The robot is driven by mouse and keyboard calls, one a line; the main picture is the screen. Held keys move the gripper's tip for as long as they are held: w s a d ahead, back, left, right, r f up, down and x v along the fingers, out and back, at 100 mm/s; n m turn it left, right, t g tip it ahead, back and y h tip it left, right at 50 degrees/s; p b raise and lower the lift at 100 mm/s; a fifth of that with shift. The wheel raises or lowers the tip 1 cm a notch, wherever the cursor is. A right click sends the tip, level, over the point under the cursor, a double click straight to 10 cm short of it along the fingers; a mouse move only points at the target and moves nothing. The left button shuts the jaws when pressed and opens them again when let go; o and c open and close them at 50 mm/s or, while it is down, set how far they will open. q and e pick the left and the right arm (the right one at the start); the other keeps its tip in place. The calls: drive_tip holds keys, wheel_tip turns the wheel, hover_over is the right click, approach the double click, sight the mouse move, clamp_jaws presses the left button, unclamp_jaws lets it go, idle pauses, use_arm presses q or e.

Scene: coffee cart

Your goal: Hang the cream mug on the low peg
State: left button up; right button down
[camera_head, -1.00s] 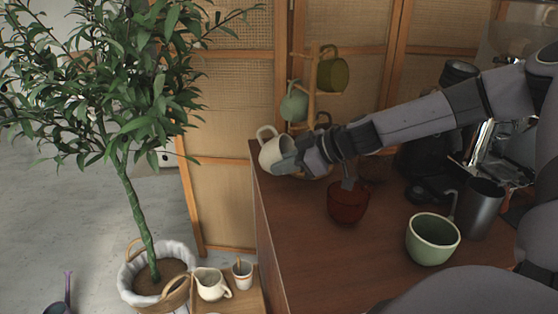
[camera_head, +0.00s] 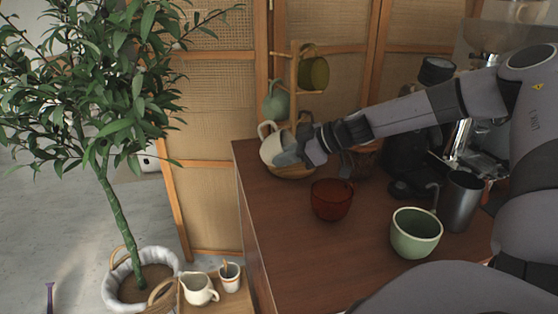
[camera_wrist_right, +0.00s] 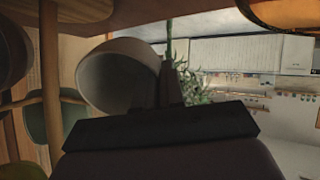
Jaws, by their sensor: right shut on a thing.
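The cream mug (camera_head: 270,148) is held at the left of the mug stand (camera_head: 294,82), with its handle up and to the left. My right gripper (camera_head: 287,154) is shut on it; the fingers cover the mug's right side. In the right wrist view the mug (camera_wrist_right: 112,75) shows its open mouth beside the stand's wooden post (camera_wrist_right: 50,80). The mug is low, just above or in front of the stand's round base (camera_head: 290,172). The low peg is hidden behind the mug and gripper. My left gripper is not in view.
A pale green mug (camera_head: 276,102) and an olive mug (camera_head: 313,73) hang on the stand above. The front of the counter (camera_head: 290,255) is clear.

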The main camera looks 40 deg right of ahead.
drive_tip(key=shift+w+d+f+b, duration=0.15)
drive_tip(key=shift+d+b, duration=0.1)
drive_tip(key=shift+d, duration=0.35)
drive_tip(key=shift+d+f+b, duration=0.2)
drive_tip(key=shift+d+b, duration=0.05)
drive_tip(key=shift+d, duration=0.4)
drive_tip(key=shift+w+d+f+b, duration=0.15)
drive_tip(key=shift+d+b, duration=0.1)
drive_tip(key=shift+d, duration=0.35)
drive_tip(key=shift+s, duration=0.2)
drive_tip(key=shift+s+d+p, duration=0.1)
drive_tip(key=shift+s+p, duration=0.05)
drive_tip(key=shift+p, duration=0.15)
drive_tip(key=shift+f, duration=0.15)
drive_tip(key=c, duration=1.2)
unclamp_jaws()
drive_tip(key=shift+o, duration=0.2)
drive_tip(key=shift+s, duration=0.1)
